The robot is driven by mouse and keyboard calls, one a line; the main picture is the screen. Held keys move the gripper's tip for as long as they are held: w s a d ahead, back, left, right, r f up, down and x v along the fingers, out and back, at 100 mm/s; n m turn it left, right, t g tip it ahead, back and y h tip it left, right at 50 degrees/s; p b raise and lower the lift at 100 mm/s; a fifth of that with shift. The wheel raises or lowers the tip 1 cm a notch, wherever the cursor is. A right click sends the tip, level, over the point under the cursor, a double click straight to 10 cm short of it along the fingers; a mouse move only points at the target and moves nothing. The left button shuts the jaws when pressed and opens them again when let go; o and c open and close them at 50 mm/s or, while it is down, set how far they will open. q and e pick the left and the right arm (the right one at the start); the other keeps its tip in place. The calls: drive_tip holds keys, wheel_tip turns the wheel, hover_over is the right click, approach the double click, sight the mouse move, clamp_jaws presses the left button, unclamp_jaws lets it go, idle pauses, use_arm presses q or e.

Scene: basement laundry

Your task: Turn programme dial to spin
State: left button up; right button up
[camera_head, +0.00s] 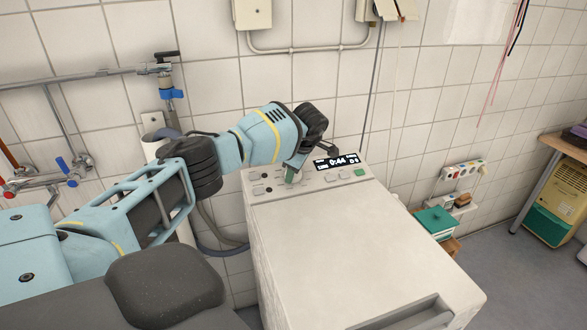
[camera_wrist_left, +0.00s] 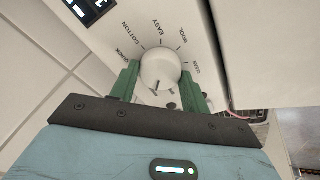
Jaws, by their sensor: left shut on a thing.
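The programme dial (camera_wrist_left: 160,67) is a round pale knob on the washing machine's control panel (camera_wrist_left: 200,40). Labels around it include QUICK, COTTON, EASY and WOOL; one more at the right is too small to read surely. A short dark mark shows at the knob's lower edge in the wrist view. My left gripper (camera_wrist_left: 160,84) is shut on the dial, one green finger on each side. In the head view my left gripper (camera_head: 292,174) reaches down to the panel and hides the dial. My right gripper is not in view.
The white washing machine (camera_head: 350,235) stands against a tiled wall. Its display (camera_head: 337,162) reads 0:44, with several buttons nearby. Pipes and taps (camera_head: 40,180) run along the wall at left. A green box (camera_head: 435,221) and a wooden table (camera_head: 565,146) stand at right, with open floor between.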

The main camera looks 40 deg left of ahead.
use_arm(q)
drive_tip(key=n, duration=0.6)
drive_tip(key=shift+n+g, duration=0.3)
idle(0.4)
drive_tip(key=o, duration=1)
drive_tip(key=shift+c, duration=0.2)
drive_tip(key=p+v, duration=0.1)
drive_tip(key=v, duration=0.6)
drive_tip(key=shift+r, duration=0.4)
drive_tip(key=shift+s, duration=0.1)
